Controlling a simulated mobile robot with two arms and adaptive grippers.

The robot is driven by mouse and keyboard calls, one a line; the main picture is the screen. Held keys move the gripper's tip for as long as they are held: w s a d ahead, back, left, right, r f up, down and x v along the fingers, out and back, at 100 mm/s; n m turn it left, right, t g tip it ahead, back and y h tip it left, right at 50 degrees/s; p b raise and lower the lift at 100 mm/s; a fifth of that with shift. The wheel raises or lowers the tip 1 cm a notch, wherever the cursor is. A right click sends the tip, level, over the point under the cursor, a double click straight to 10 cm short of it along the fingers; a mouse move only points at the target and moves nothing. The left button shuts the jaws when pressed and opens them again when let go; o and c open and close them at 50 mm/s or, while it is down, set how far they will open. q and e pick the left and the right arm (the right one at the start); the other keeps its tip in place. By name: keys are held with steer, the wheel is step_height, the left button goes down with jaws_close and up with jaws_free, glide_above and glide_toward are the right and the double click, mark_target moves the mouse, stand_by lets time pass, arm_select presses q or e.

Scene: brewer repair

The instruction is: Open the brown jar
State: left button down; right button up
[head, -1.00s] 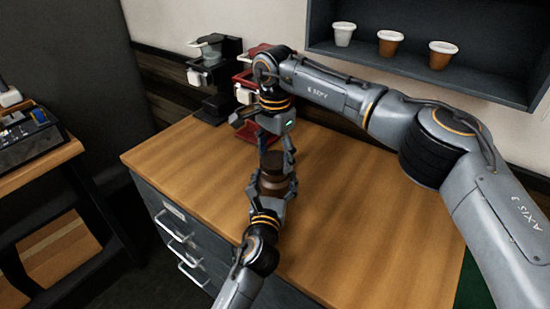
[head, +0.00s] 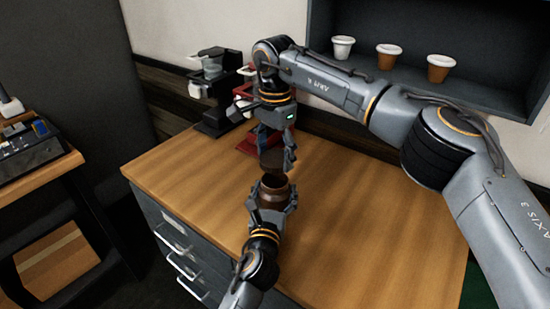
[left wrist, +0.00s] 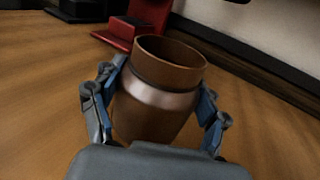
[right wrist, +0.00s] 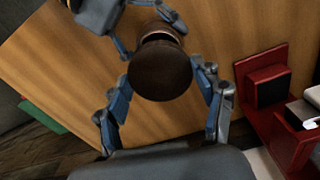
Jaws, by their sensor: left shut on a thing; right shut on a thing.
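The brown jar (head: 272,193) stands on the wooden counter with its top open. My left gripper (head: 273,203) is shut around the jar's body. In the left wrist view the jar (left wrist: 158,98) sits between both fingers of the left gripper (left wrist: 160,108), its open rim showing. My right gripper (head: 274,156) is shut on the dark brown lid (head: 273,160) and holds it above the jar, apart from the rim. In the right wrist view the round lid (right wrist: 160,70) lies between the fingertips of the right gripper (right wrist: 163,88) and hides most of the jar.
A red brewer (head: 246,140) and a black brewer (head: 212,95) stand at the counter's back left. A wall shelf (head: 480,85) holds several cups (head: 390,56). The counter's right part (head: 370,220) is clear. A side table (head: 45,165) with a device stands at far left.

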arm_select(q)
jaws_free()
steer(key=shift+s, duration=0.1)
